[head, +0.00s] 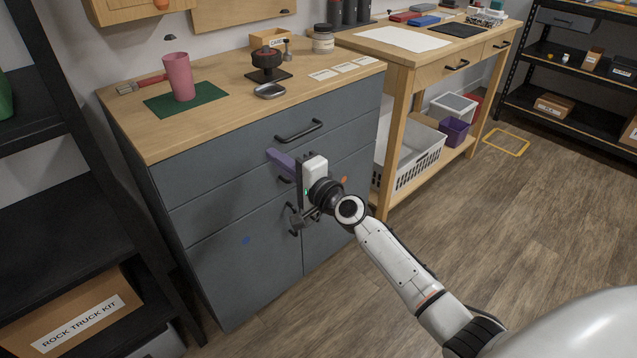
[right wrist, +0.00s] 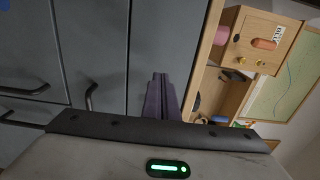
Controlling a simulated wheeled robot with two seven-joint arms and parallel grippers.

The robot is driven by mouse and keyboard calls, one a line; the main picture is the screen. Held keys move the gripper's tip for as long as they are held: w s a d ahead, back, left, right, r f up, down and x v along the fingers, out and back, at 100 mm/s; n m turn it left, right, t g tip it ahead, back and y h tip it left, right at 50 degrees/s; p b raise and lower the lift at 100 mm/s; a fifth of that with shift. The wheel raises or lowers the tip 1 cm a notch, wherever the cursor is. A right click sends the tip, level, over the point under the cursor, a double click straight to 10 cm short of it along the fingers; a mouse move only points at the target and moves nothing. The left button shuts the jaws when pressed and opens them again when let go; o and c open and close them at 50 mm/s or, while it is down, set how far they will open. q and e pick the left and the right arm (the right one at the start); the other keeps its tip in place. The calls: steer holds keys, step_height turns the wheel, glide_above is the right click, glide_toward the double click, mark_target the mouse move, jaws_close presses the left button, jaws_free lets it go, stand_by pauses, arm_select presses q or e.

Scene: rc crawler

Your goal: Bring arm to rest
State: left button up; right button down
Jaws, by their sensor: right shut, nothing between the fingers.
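My right arm reaches in from the lower right of the head view. Its gripper (head: 272,153) has purple fingers and is in front of the grey cabinet (head: 235,205), just below the top drawer's black handle (head: 299,131). In the right wrist view the gripper's fingers (right wrist: 158,78) lie together, shut with nothing between them. The gripper body hides part of the lower drawer and its handle. I cannot tell whether the fingertips touch the cabinet front. My left gripper is in neither view.
On the wooden cabinet top stand a pink cup (head: 178,77) on a green mat (head: 196,103), a black stand (head: 267,65) and a small jar (head: 323,38). A workbench (head: 449,70) stands to the right. Dark shelving (head: 60,215) is at left.

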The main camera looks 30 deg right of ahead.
steer(key=v, duration=1)
arm_select(q)
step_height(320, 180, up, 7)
steer(key=p, duration=0.9)
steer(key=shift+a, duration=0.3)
arm_select(e)
steer(key=s+a+f+n+g, duration=0.3)
steer(key=s+a+f+n, duration=0.1)
steer(key=s, duration=0.5)
steer(key=s+a+f+n+g, duration=0.3)
steer(key=s+f+n, duration=0.3)
steer(key=s+n, duration=0.2)
steer(key=s+a+f+n+g+h, duration=0.1)
steer(key=s+a+f+n+g, duration=0.2)
steer(key=s, duration=0.8)
step_height(320, 180, down, 3)
steer(key=a+n, duration=0.2)
steer(key=n, duration=0.1)
steer(key=shift+s+a+r, duration=0.2)
steer(key=shift+s, duration=0.15)
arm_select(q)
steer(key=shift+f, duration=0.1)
